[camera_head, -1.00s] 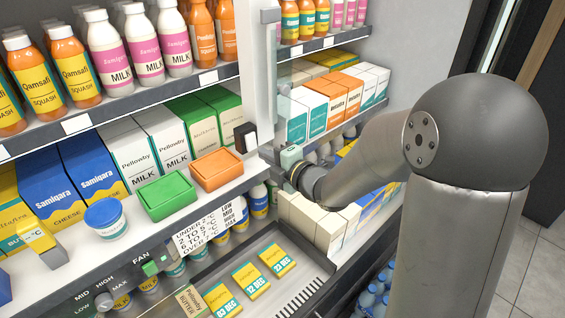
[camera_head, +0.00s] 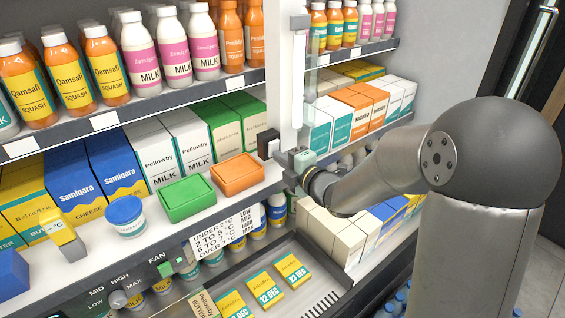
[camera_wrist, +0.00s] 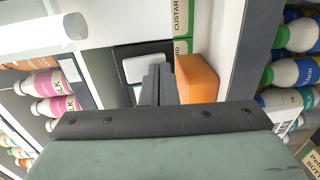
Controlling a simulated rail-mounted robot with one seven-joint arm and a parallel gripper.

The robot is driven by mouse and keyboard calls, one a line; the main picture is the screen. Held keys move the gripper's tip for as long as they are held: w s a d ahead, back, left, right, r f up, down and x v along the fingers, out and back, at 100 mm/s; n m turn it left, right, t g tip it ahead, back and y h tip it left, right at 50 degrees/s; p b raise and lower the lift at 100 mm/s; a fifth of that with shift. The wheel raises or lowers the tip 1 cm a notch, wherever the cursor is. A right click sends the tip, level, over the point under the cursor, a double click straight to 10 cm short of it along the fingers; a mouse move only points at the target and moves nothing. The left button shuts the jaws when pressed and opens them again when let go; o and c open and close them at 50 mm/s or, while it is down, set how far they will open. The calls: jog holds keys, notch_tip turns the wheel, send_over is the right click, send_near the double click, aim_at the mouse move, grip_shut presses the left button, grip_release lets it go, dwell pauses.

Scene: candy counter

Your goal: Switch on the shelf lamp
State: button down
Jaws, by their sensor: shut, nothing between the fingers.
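The shelf lamp (camera_head: 298,80) is a pale upright tube on the white post between the shelf bays. Its end also shows at the upper left of the wrist view (camera_wrist: 40,38). I cannot tell whether it is lit. A white rocker switch on a black plate (camera_head: 268,143) sits low on the post, and it shows in the wrist view (camera_wrist: 147,68). My gripper (camera_head: 288,160) is just right of the switch. In the wrist view its shut, empty fingers (camera_wrist: 158,82) point at the switch and overlap its lower edge. I cannot tell whether they touch it.
An orange box (camera_head: 237,174) stands close to the fingers, just right of them in the wrist view (camera_wrist: 196,78). A green box (camera_head: 187,198) is beside it. Milk cartons (camera_head: 184,145) stand behind.

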jog(key=f+b+v, duration=0.2)
jog(key=f+v, duration=0.1)
jog(key=v, duration=1)
jog(key=shift+s+d+b, duration=0.3)
jog(key=shift+s, duration=0.1)
jog(key=s+d+r+m+g+h+p, duration=0.3)
jog(key=s+d+m+g+h+p, duration=0.2)
jog(key=d+m+h+p, duration=0.8)
jog(key=s+a+r+m+g+y, duration=0.1)
jog(key=s+a+m+g, duration=0.1)
jog(key=s+m, duration=0.2)
jog(key=s+a+r+m+g+p, duration=0.1)
jog(key=s+a+m+g, duration=0.1)
jog(key=s, duration=0.5)
jog(key=s+a+r+m+g+y, duration=0.1)
jog(key=s+a+m+g, duration=0.1)
jog(key=s+m, duration=0.3)
jog(key=shift+s+a+r+m+g+y, duration=0.2)
jog(key=shift+r+m+g+y, duration=0.1)
jog(key=shift+m+g, duration=0.5)
